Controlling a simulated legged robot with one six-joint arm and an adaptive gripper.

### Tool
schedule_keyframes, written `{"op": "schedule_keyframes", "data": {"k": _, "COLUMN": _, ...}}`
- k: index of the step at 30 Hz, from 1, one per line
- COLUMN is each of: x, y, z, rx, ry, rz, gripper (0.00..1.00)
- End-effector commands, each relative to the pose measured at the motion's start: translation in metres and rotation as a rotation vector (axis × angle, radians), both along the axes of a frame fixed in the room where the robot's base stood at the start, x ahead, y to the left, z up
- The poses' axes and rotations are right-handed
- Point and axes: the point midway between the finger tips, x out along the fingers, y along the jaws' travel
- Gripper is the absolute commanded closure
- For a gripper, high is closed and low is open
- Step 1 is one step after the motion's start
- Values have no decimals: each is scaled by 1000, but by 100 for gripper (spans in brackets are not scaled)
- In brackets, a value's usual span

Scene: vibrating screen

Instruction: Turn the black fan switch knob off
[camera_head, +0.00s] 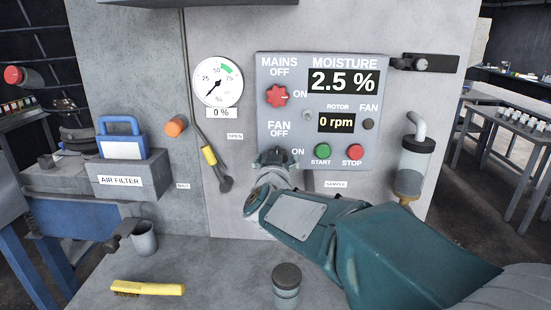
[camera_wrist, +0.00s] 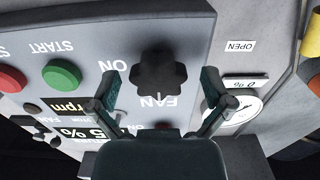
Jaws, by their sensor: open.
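The black fan switch knob (camera_wrist: 158,73) shows in the wrist view as a dark lobed knob on the grey control panel (camera_wrist: 205,30), beside the FAN and ON labels. My gripper (camera_wrist: 159,80) is open, with one finger on each side of the knob and visible space between the fingers and the knob. I cannot tell which way the knob points.
The red mains knob (camera_head: 277,95) sits above. The green START button (camera_head: 322,151) and red STOP button (camera_head: 354,152) are close to the right. The rotor display (camera_head: 337,122) reads 0 rpm, and the fan lamp (camera_head: 368,124) looks dark. A yellow-handled lever (camera_head: 210,156) hangs left.

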Motion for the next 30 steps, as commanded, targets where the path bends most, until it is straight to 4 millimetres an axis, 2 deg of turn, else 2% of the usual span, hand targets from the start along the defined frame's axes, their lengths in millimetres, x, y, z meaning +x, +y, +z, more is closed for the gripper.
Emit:
{"op": "schedule_keyframes", "data": {"k": 9, "x": -64, "y": 5, "z": 0, "rx": 1, "ry": -1, "rz": 5, "gripper": 0}}
{"op": "schedule_keyframes", "data": {"k": 15, "x": -98, "y": 7, "z": -1, "rx": -1, "ry": -1, "rz": 4, "gripper": 0}}
{"op": "schedule_keyframes", "data": {"k": 21, "x": -110, "y": 7, "z": -2, "rx": -2, "ry": 1, "rz": 2, "gripper": 0}}
{"op": "schedule_keyframes", "data": {"k": 30, "x": -110, "y": 6, "z": -1, "rx": -1, "ry": 2, "rz": 6, "gripper": 0}}
